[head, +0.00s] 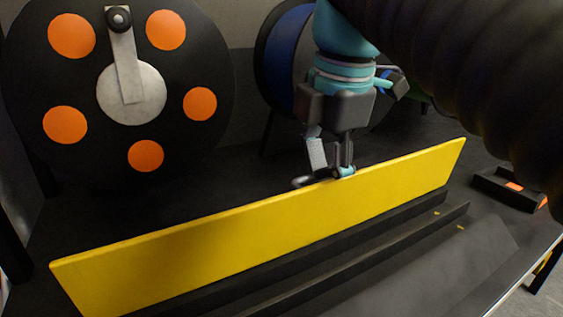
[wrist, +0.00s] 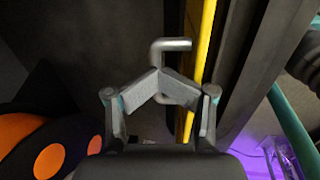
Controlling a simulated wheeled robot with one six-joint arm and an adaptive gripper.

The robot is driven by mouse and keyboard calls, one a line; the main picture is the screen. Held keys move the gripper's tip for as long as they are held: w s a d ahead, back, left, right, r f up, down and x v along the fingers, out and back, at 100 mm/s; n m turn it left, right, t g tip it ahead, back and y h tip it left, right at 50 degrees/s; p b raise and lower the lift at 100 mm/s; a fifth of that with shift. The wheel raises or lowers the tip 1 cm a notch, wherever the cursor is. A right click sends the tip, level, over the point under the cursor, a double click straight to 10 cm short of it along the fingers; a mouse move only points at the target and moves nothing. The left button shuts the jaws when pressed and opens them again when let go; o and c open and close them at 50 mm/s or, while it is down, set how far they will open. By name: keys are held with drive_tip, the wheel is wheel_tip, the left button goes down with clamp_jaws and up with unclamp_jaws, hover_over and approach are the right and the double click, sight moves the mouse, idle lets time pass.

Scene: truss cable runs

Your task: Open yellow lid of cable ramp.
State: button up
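The yellow lid (head: 270,225) of the cable ramp stands raised on its long edge, its broad face toward the head camera. In the wrist view the lid (wrist: 206,40) shows nearly edge-on, just right of my gripper. A grey bar handle (wrist: 170,44) sticks out from the lid's far side; its end also shows behind the top edge in the head view (head: 302,183). My gripper (wrist: 159,72) has its fingertips drawn together at the handle's bar and appears shut on it. In the head view my gripper (head: 334,172) is at the lid's top edge, right of its middle.
The dark ramp base (head: 370,250) with long ridges lies in front of the lid. A black reel with orange discs (head: 166,30) stands at the back left, a blue reel (head: 290,55) behind my gripper. A small black and orange object (head: 512,187) lies at the right.

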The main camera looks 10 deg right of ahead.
drive_tip(key=w+a+r, duration=0.2)
drive_tip(key=w, duration=0.5)
drive_tip(key=w+a+r+p, duration=0.1)
drive_tip(key=w+a+r, duration=0.1)
drive_tip(key=w, duration=0.5)
drive_tip(key=shift+w+a+r, duration=0.15)
drive_tip(key=shift+a+r, duration=0.2)
drive_tip(key=shift+r, duration=0.25)
idle(0.9)
idle(0.4)
